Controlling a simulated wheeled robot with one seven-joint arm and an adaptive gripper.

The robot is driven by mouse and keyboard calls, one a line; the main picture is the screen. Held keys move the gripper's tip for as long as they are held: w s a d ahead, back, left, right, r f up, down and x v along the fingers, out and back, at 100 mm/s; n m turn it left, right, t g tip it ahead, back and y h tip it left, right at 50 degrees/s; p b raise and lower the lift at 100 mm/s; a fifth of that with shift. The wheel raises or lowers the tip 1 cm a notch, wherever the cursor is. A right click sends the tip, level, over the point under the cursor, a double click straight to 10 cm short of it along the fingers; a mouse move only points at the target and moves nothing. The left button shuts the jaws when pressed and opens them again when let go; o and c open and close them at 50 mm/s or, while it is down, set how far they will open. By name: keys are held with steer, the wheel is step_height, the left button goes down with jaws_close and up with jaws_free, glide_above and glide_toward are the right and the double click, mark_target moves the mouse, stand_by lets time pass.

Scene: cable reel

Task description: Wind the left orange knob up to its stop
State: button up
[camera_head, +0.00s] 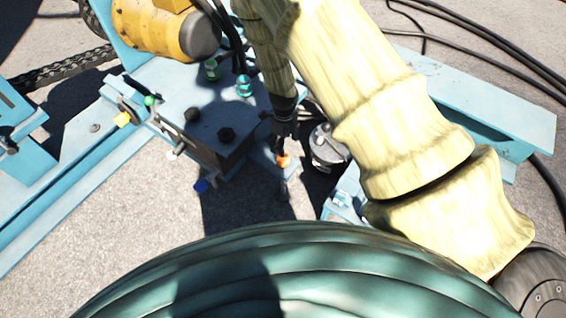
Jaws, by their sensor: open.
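An orange knob (283,160) sits near the middle of the picture, beside the right end of the dark block on the blue frame. It is the only orange knob I can make out. My gripper (285,148) is dark and small here, pointing down right at the knob from above. Its fingers are open and seem to reach to the knob's top. I cannot tell whether they touch it or stand around it.
A dark block (207,130) with black bolts stands left of the knob. Green knob (150,101), yellow knob (122,119) and blue knob (201,186) sit around it. A yellow motor (150,28) is behind. A grey round part (328,146) stands close right. Black cables (500,48) lie at upper right.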

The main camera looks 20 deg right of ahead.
mark_target(283, 160)
steer(key=shift+w+a+f, duration=0.15)
steer(key=shift+w+f, duration=0.05)
steer(key=shift+f, duration=0.25)
step_height(283, 160, down, 10)
steer(key=shift+r+b, duration=0.1)
steer(key=shift+b, duration=0.9)
steer(key=c, duration=1)
